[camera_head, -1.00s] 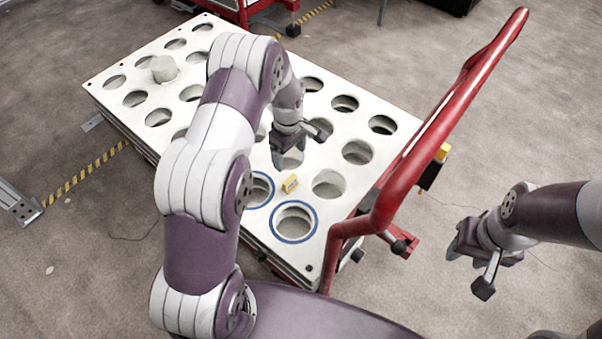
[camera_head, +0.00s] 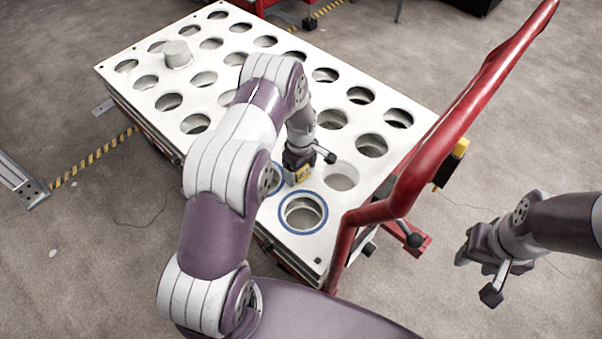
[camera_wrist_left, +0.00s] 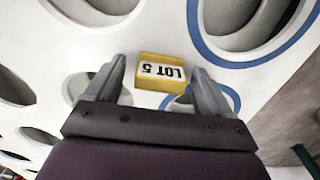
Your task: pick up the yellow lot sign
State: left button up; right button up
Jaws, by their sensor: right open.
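The yellow lot sign (camera_head: 302,174) is a small yellow block on the white cart top, between holes. In the left wrist view the sign (camera_wrist_left: 161,73) shows a white label reading "LOT 5", upside down. My left gripper (camera_head: 297,172) is low over the cart top, right at the sign. In the left wrist view the left gripper (camera_wrist_left: 158,85) is open, with one finger on each side of the sign and gaps showing. My right gripper (camera_head: 470,262) is open and empty, over the floor at the right.
The white cart top (camera_head: 318,252) has rows of round holes, two ringed in blue near the sign. A red handle bar (camera_head: 420,160) rises along the cart's right end, between my two grippers. A pale cylinder (camera_head: 178,54) stands at the far left of the top.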

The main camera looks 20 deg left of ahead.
pick_arm(q)
jog(key=c, duration=1)
jog(key=shift+o, duration=0.2)
